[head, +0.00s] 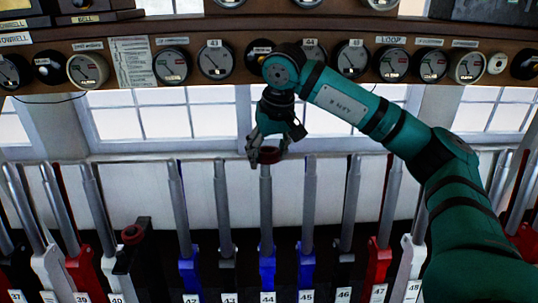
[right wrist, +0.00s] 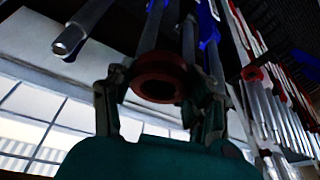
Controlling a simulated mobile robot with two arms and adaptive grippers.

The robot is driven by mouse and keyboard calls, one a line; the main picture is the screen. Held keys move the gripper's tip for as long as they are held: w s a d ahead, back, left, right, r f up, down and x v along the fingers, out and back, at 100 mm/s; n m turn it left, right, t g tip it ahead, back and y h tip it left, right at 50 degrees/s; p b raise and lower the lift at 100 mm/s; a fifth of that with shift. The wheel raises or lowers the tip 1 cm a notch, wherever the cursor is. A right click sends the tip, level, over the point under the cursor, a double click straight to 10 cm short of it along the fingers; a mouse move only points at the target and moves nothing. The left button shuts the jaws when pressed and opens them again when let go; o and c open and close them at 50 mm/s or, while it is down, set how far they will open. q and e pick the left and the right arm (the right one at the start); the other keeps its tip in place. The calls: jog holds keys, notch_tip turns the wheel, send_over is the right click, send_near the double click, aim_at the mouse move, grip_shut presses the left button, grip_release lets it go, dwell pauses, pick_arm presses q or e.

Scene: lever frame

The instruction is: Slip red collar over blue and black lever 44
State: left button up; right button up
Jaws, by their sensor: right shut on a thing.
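The red collar (head: 269,155) is a ring held in my right gripper (head: 268,143), whose fingers are shut on it. In the head view it is at the top end of lever 44 (head: 267,215), which has a bare silver upper part and a blue lower part above its number plate. In the right wrist view the collar (right wrist: 160,77) shows a dark opening, between the fingertips of my right gripper (right wrist: 160,95). Whether the lever's tip is inside the ring or just below it, I cannot tell. My left gripper is not in view.
Neighbouring levers stand close on both sides, among them lever 45 (head: 308,215) with blue and a grey lever (head: 223,215) to the left. A shelf with dials (head: 215,60) runs above.

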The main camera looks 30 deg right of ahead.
jog(key=shift+w, duration=0.7)
jog(key=w+d, duration=0.1)
jog(key=w, duration=0.1)
jog(key=w+d+f+p, duration=0.1)
jog(key=w+d, duration=0.1)
jog(key=shift+f, duration=0.2)
jog(key=shift+w+d+f+p, duration=0.2)
jog(key=shift+w+d+p, duration=0.25)
jog(key=shift+w, duration=0.2)
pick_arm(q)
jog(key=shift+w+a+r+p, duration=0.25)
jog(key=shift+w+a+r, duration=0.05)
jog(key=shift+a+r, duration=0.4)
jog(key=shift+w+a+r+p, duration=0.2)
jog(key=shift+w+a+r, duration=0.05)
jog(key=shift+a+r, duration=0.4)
pick_arm(e)
jog(key=shift+w+d+f, duration=0.2)
jog(key=shift+w, duration=0.2)
jog(key=shift+w+d+f, duration=0.2)
jog(key=shift+w, duration=0.2)
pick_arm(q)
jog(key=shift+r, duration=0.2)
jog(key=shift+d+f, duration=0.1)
pick_arm(e)
jog(key=shift+f, duration=0.15)
